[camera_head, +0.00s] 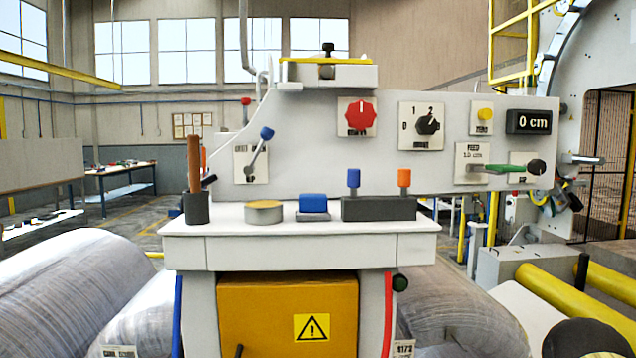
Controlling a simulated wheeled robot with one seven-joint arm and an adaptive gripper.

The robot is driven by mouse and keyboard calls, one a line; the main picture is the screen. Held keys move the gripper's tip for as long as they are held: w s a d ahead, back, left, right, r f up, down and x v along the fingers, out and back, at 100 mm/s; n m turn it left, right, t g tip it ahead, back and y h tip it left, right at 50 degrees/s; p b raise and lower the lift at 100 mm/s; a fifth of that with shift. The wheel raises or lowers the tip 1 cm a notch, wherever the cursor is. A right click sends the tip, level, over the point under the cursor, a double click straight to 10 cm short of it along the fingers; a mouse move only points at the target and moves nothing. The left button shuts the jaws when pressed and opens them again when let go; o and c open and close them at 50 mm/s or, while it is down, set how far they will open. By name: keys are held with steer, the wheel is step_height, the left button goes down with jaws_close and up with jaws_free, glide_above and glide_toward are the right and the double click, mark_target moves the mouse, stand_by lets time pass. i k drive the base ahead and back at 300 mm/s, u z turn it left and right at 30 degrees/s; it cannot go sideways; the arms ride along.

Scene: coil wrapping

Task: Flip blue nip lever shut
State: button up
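The blue nip lever is a short grey rod with a blue knob (267,133). It is mounted on a small light plate (242,177) at the left end of the grey control panel (300,130). The rod rises from its pivot (249,171) near the plate's lower part and tilts up and to the right. The plate's lettering is too small to read. My gripper is not in view, and nothing touches the lever.
The panel also holds a red knob (360,115), a black selector (428,125), a yellow button (484,115), a green-handled lever (505,169) and a "0 cm" display (528,122). Below, a white shelf (300,240) carries a dark cup (196,208), a tape roll (264,212) and a dark holder (378,209).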

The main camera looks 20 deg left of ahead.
mark_target(268, 134)
steer(key=z, duration=1.5)
steer(key=k, duration=1.15)
steer(key=u, duration=1.55)
